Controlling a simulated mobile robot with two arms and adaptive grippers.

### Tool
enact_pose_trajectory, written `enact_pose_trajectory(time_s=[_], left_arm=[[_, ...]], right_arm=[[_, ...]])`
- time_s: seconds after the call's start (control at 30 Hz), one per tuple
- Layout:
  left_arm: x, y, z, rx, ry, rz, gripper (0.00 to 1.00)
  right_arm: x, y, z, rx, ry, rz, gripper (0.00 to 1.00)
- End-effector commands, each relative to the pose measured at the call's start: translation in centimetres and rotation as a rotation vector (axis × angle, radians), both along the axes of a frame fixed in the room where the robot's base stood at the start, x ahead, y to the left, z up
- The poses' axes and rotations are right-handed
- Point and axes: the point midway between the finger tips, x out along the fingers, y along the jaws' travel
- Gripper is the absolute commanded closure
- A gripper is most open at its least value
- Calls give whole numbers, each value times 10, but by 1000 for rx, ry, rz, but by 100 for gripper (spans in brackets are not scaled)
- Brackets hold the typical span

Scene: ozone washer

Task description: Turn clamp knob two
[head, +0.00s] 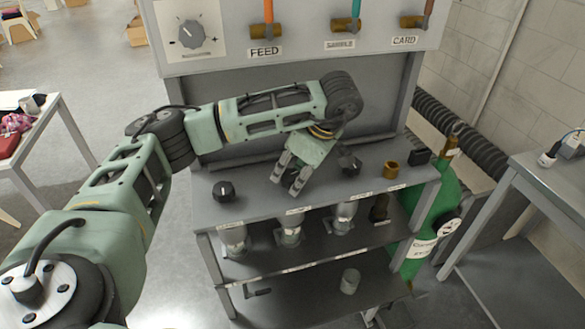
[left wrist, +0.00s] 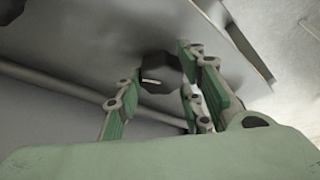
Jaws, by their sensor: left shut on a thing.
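My left gripper (head: 286,183) reaches down onto the grey shelf top of the washer, between two black knobs. In the left wrist view a black clamp knob (left wrist: 160,72) with a pale mark sits between the fingers of my left gripper (left wrist: 158,80), which are shut on it. In the head view this knob is hidden behind the gripper. Another black knob (head: 224,190) stands apart to the left, and a further one (head: 350,163) stands to the right, close to my wrist. My right gripper is not in view.
A back panel (head: 310,60) with a dial (head: 193,34) rises behind. A green cylinder (head: 435,220) stands at the right.

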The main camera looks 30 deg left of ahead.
Motion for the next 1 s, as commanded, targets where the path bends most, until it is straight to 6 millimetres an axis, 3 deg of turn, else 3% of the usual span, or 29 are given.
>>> enact_pose_trajectory(time_s=[0.4,1.0], left_arm=[[6,3,6,-2,-15,401,91],[7,8,5,-2,-15,938,91]], right_arm=[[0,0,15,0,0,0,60],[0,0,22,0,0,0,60]])
